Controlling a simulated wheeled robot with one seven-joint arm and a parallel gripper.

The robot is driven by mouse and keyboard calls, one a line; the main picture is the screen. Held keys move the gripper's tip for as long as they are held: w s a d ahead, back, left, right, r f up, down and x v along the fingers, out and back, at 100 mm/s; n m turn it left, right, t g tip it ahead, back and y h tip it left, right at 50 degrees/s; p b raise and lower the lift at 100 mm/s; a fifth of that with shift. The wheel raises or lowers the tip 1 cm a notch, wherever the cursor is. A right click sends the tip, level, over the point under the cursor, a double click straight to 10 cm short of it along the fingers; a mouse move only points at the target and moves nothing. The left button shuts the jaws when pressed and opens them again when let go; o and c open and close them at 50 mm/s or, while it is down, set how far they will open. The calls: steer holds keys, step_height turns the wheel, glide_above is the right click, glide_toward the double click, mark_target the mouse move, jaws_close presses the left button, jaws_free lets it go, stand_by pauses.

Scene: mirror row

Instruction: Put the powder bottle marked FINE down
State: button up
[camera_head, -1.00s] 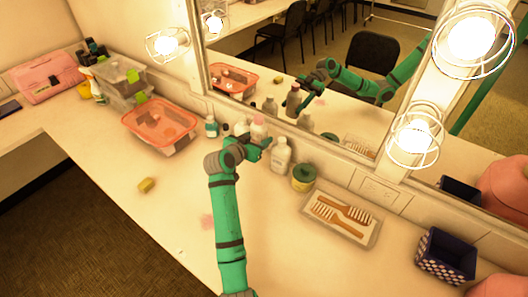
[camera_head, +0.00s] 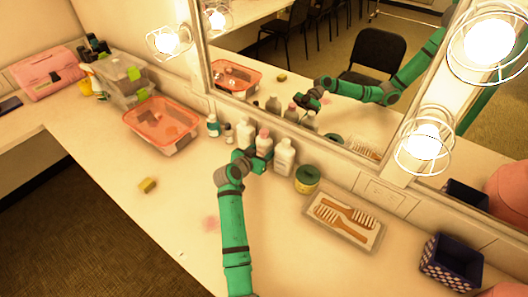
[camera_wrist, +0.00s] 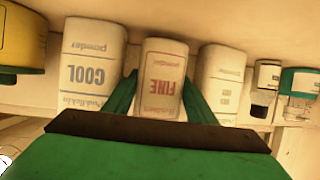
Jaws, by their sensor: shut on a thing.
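My gripper (camera_head: 262,160) is shut on the powder bottle marked FINE (camera_wrist: 160,80), a pale bottle with red print. In the wrist view a green finger lies along each side of it. In the head view the FINE bottle (camera_head: 264,140) has a pinkish top and stands upright in the row, its lower part hidden by my gripper. I cannot tell whether its base touches the counter. The bottle marked COOL (camera_wrist: 90,65) is on one side of it, also seen in the head view (camera_head: 284,157). Another white bottle (camera_wrist: 220,80) is on the other side.
Small bottles (camera_head: 214,126) continue the row leftward, and a green-lidded jar (camera_head: 307,179) stands right of COOL. A tray with combs (camera_head: 343,220), a patterned box (camera_head: 450,260), an orange tub (camera_head: 162,125) and a yellow sponge (camera_head: 147,186) are around. The mirror (camera_head: 310,80) rises behind. The front counter is mostly clear.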

steer(key=shift+w+f, duration=0.1)
steer(key=shift+f, duration=0.2)
steer(key=shift+f, duration=0.15)
steer(key=o, duration=1)
